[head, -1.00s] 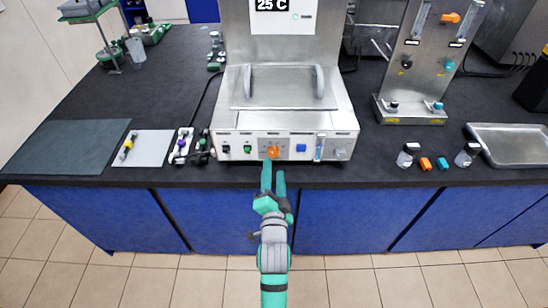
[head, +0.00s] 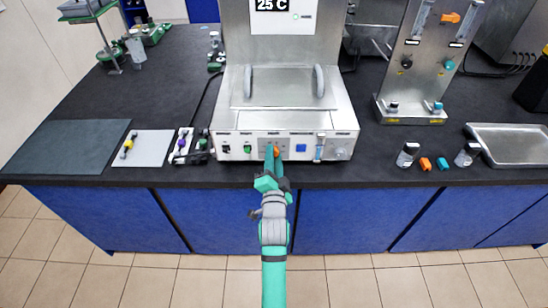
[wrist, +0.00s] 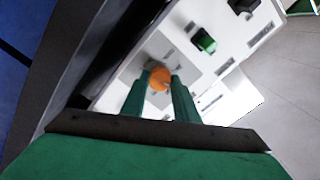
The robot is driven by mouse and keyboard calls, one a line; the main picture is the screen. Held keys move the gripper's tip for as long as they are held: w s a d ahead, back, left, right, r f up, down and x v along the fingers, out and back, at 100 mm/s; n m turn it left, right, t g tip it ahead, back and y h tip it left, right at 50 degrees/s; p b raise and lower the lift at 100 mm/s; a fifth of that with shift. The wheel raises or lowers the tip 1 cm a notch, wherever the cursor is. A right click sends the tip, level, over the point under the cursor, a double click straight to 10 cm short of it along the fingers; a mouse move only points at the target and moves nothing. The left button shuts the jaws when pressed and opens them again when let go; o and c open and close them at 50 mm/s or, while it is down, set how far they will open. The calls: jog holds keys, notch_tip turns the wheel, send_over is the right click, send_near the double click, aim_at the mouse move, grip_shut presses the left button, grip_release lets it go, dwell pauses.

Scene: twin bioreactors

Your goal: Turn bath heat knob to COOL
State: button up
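The orange knob (head: 276,152) is on the white front panel of the steel bath (head: 240,120), between a green knob and a blue button. In the wrist view the orange knob (wrist: 159,76) sits between the two green fingertips of my gripper (wrist: 160,84). The fingers lie close against its two sides and appear shut on it. In the head view my gripper (head: 274,160) reaches up to the panel from the front and partly covers the knob. The labels around the knob are too small to read, and its pointer direction is unclear.
A green knob (head: 247,149) and a black switch (head: 226,149) are left of the orange one. A blue button (head: 301,148) and a grey knob (head: 340,153) are to its right. Small bottles stand farther right on the dark bench.

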jog(key=shift+c, duration=0.8)
jog(key=shift+n, duration=0.3)
jog(key=n, duration=1.7)
jog(key=shift+f, duration=0.1)
jog(key=shift+n, duration=0.3)
jog(key=o, duration=1.1)
jog(key=shift+c, duration=0.2)
jog(key=shift+a, duration=0.1)
